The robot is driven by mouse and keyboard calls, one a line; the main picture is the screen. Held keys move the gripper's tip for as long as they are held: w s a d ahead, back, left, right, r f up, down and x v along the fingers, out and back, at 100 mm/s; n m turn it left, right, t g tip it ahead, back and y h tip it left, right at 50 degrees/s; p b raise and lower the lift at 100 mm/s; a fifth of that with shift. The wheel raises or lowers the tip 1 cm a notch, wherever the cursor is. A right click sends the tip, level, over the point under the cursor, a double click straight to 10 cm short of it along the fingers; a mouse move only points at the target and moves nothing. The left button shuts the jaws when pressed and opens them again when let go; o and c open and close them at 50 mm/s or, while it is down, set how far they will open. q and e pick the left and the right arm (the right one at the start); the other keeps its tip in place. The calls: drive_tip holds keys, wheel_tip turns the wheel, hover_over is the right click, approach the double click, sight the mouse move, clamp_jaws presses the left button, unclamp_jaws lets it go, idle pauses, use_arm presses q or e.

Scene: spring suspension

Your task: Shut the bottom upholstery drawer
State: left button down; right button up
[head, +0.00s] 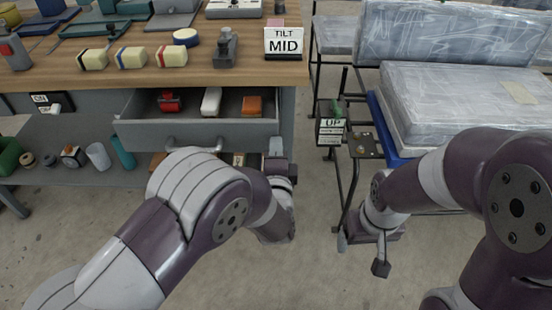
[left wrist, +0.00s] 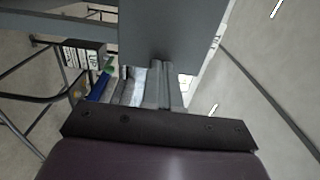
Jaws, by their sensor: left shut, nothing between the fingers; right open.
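A grey drawer (head: 130,131) under the workbench stands open, with a bar handle on its front. It holds a red, a white and an orange item. Below it, small items show beside my left arm; whether they lie in a lower drawer, I cannot tell, as my arm hides that area. My left gripper (head: 276,147) is shut and empty, near the right end of the drawer front. In the left wrist view its fingers (left wrist: 165,88) are close to a grey panel (left wrist: 170,30); contact is unclear. My right gripper (head: 363,254) is open and empty, over the floor at right.
The wooden benchtop (head: 120,75) holds blocks, a clamp-like tool and a "TILT MID" sign (head: 283,42). An "UP" sign box (head: 332,125) stands on a dark frame. Wrapped cushions (head: 460,95) lie at right. A lower shelf (head: 65,170) holds small items. Floor between is clear.

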use_arm(q)
drive_tip(key=w, duration=1.5)
drive_tip(key=shift+w+d, duration=0.25)
drive_tip(key=shift+w, duration=0.05)
drive_tip(key=shift+r, duration=0.3)
use_arm(e)
drive_tip(key=shift+s+r, duration=0.25)
